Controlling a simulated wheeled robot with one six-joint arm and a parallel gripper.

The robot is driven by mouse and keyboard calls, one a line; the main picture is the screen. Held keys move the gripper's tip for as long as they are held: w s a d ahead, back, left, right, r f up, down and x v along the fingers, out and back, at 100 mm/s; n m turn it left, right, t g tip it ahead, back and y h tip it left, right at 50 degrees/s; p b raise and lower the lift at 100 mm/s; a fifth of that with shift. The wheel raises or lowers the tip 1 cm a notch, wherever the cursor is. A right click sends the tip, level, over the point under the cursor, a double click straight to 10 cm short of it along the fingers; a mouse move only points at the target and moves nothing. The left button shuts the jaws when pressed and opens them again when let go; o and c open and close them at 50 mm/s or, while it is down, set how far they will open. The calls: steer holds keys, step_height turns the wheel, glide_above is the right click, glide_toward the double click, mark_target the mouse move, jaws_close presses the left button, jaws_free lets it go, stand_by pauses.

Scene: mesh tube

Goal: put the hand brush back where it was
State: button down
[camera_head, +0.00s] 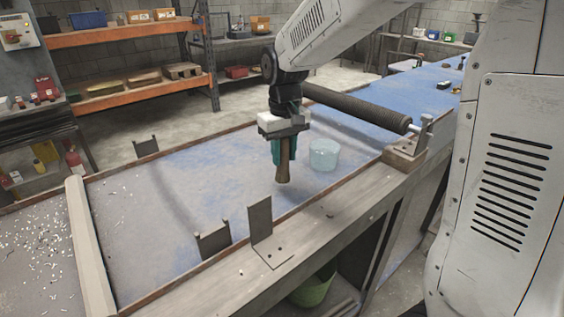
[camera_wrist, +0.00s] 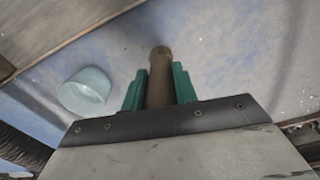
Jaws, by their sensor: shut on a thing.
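The hand brush (camera_head: 284,170) hangs in my gripper (camera_head: 284,150), its brown handle pointing down toward the blue-grey table surface. In the wrist view the green fingers of my gripper (camera_wrist: 159,88) are shut on the brown handle of the hand brush (camera_wrist: 160,75), one on each side. The bristle end is hidden behind the gripper. From the head view I cannot tell the exact gap between the handle's end and the table.
A translucent pale-blue cup (camera_head: 323,154) stands on the table just right of the brush; it also shows in the wrist view (camera_wrist: 85,91). A dark roller (camera_head: 355,106) spans the table behind. Metal brackets (camera_head: 262,232) stand at the front edge. The table's left-middle is clear.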

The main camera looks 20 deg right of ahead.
mark_target(282, 162)
steer(key=shift+w+f, duration=0.1)
steer(key=shift+w, duration=0.65)
steer(key=shift+f, duration=1.7)
steer(key=shift+f, duration=0.15)
steer(key=c, duration=1.1)
jaws_free()
